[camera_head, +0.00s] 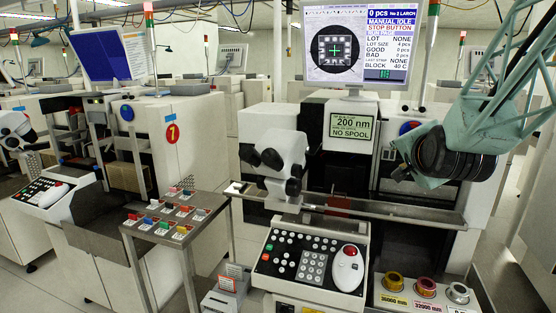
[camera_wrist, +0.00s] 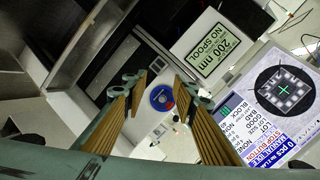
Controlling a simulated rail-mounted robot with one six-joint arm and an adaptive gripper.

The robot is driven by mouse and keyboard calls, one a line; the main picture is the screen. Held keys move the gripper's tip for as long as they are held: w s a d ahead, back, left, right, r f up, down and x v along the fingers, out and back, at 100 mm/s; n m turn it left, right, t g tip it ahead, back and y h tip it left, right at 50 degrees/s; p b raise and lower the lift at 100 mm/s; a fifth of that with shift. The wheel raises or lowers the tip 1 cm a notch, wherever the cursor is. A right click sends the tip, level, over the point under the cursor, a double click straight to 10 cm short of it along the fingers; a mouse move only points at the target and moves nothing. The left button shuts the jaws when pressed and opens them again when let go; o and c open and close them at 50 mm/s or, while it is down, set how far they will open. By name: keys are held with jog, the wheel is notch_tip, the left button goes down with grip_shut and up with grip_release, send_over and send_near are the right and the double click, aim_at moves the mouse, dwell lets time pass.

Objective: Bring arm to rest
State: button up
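My arm, a teal lattice with a dark round wrist (camera_head: 450,153), hangs at the upper right of the head view, in front of the right side of the bonding machine (camera_head: 405,145). In the wrist view my gripper (camera_wrist: 157,92) shows two fingers with ridged brown pads. They stand wide apart with nothing between them. The fingers cannot be made out clearly in the head view.
The machine's monitor (camera_head: 355,45) reads MANUAL IDLE; its small display (camera_head: 351,127) reads NO SPOOL. A keypad console (camera_head: 312,262) stands in front. Several spools (camera_head: 425,287) sit at the lower right. A small table (camera_head: 150,225) with coloured pieces stands left. Floor shows between the machines.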

jog(key=s+a+f+n+g+y, duration=0.1)
jog(key=s+a+n+g, duration=0.2)
jog(key=s, duration=1.3)
jog(key=s+a+f+n+g+y, duration=0.1)
jog(key=s+a+n, duration=0.5)
jog(key=s, duration=1)
jog(key=s+a+f+n+g+y, duration=0.1)
jog(key=s+a+f+n+g, duration=0.2)
jog(key=s, duration=1.3)
jog(key=a+n+g, duration=0.2)
jog(key=shift+f+g, duration=0.15)
jog(key=shift+g, duration=0.15)
